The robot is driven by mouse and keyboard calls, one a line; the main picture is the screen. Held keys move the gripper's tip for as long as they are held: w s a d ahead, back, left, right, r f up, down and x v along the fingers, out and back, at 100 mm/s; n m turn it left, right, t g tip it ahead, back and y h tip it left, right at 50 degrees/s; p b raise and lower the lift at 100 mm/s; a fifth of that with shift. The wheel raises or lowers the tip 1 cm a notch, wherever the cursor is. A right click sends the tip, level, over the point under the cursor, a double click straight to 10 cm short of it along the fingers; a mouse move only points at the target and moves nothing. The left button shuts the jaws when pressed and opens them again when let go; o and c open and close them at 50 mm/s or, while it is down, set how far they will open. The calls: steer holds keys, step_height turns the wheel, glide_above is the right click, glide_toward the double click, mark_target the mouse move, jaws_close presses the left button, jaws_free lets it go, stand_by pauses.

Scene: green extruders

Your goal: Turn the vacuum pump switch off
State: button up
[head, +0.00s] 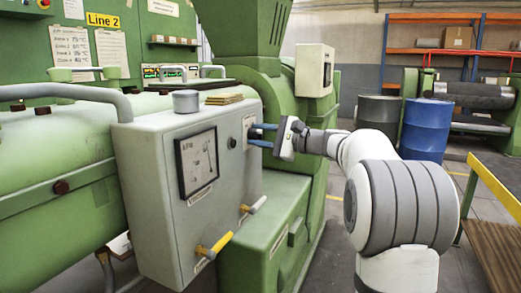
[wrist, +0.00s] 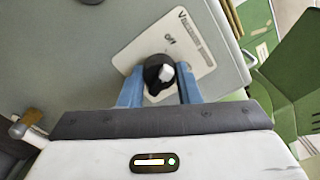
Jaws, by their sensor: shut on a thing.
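The vacuum pump switch is a round black knob with a white mark (wrist: 158,71), on a white label plate (wrist: 190,45) tilted in the wrist view. The plate reads "V...", partly unreadable, with "Off" above the knob. My gripper (wrist: 159,84) has its blue fingers on both sides of the knob and is shut on it. In the head view my gripper (head: 262,136) reaches from the right to the grey control box (head: 165,180). There the plate (head: 248,122) shows only in part and the fingers hide the knob.
A grey cup-like cylinder (head: 186,101) stands on top. Blue (head: 427,130) and grey drums stand behind my arm.

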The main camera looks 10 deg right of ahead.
steer(key=shift+n+b, duration=1.1)
steer(key=shift+n, duration=0.1)
steer(key=o, duration=1)
steer(key=v, duration=0.7)
steer(key=shift+s+d, duration=0.25)
steer(key=shift+d, duration=0.05)
